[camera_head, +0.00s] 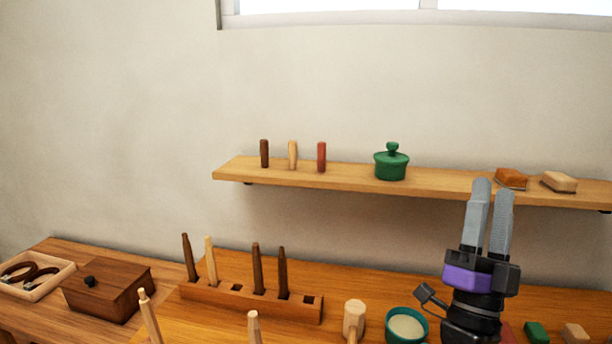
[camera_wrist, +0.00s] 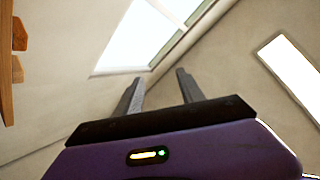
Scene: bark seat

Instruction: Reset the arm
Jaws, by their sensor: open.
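My gripper (camera_head: 493,190) stands upright at the right of the head view, its two grey fingers pointing up in front of the shelf's right part. The fingers are apart with nothing between them. In the wrist view my gripper (camera_wrist: 158,80) also shows open and empty, facing the upper wall, the window (camera_wrist: 150,35) and a bright ceiling panel (camera_wrist: 292,68).
A wooden shelf (camera_head: 350,178) on the wall holds three pegs, a green lidded pot (camera_head: 391,162) and two small blocks. Below, the workbench (camera_head: 50,250) carries a peg rack (camera_head: 215,294), a brown box (camera_head: 108,288), a tool tray (camera_head: 60,275), a mallet (camera_head: 354,318) and a teal bowl (camera_head: 393,338).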

